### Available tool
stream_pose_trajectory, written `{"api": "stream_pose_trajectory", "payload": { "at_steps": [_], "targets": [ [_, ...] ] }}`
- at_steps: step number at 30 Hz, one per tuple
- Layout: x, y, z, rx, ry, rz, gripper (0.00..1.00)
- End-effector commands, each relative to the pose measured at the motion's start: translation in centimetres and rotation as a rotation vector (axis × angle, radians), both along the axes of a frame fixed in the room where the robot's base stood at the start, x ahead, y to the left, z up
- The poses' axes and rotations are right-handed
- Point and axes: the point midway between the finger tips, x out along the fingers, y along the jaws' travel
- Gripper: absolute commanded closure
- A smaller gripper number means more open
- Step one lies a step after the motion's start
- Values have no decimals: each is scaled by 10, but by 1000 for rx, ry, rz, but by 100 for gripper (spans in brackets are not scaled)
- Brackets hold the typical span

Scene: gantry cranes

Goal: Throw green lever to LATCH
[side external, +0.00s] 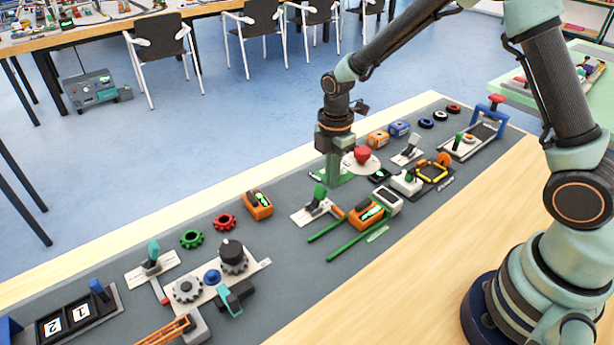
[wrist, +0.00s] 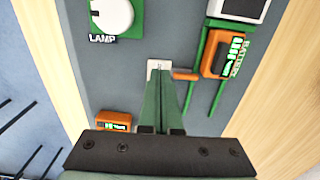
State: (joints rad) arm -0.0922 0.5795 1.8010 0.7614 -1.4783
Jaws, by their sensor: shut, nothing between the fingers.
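The green lever (side external: 319,193) stands on a white plate (side external: 300,218) in the middle of the bench, seen in the side external view. An orange-red piece lies beside its plate. My gripper (side external: 333,182) points down just to the right of and behind the lever handle; I cannot tell if they touch. Its pale green fingers (wrist: 164,80) are together and empty in the wrist view. There they cover part of a white plate (wrist: 153,66), and the lever handle is hidden. No LATCH marking is readable.
An orange block (side external: 366,213) sits on green rails beside the lever; it also shows in the wrist view (wrist: 226,54). A white dial marked LAMP (wrist: 111,16) is nearby. Another orange box (side external: 258,203) is left. A teal-handled lever (side external: 153,250) stands farther left.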

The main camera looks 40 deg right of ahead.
Motion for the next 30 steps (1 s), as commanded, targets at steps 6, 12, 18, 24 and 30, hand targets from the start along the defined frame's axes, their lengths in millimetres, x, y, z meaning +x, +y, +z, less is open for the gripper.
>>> {"api": "stream_pose_trajectory", "payload": {
  "at_steps": [6,12,18,24,30],
  "targets": [
    [0,0,-5,0,0,0,100],
    [0,0,-5,0,0,0,100],
    [0,2,-5,0,-1,1,100],
    [0,9,-5,0,0,2,100],
    [0,16,-5,0,0,1,100]
  ]
}}
